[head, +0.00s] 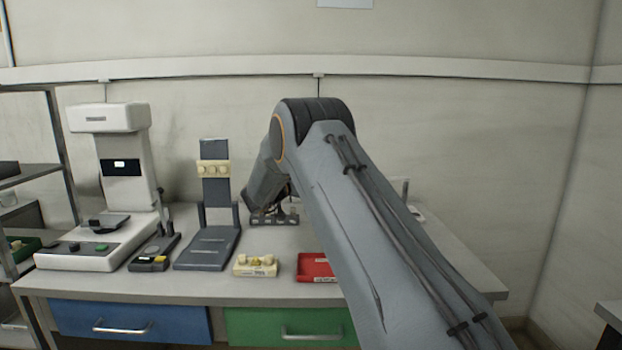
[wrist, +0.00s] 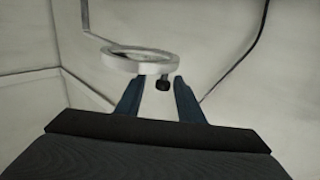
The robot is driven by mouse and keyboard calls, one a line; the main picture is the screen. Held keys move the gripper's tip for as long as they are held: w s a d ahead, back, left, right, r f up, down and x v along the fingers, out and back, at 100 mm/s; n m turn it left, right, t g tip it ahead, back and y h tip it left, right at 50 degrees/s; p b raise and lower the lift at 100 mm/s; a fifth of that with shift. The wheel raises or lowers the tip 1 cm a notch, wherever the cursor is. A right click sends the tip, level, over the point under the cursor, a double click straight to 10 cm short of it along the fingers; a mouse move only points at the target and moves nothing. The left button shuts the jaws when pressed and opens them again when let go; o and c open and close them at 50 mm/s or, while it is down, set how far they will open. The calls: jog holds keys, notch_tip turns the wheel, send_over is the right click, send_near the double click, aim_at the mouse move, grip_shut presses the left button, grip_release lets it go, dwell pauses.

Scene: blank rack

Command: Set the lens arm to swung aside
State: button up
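The lens (wrist: 140,60) shows in the wrist view as a pale round ring with a glass middle. A thin arm (wrist: 86,20) runs up from its left side. I cannot tell how far ahead of the tips the knob is. In the head view my arm covers the lens, and my fingers cannot be made out there.
On the bench (head: 200,283) stand a white instrument (head: 112,120), a small dark device (head: 153,252), a dark stand (head: 207,247), a cream tray with blanks (head: 256,268) and a red tray (head: 313,266). A pale base (head: 416,213) shows partly right of my arm. The bench's right end looks clear.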

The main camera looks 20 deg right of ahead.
jog(key=shift+a, duration=0.2)
jog(key=v, duration=0.7)
jog(key=shift+s+a, duration=0.3)
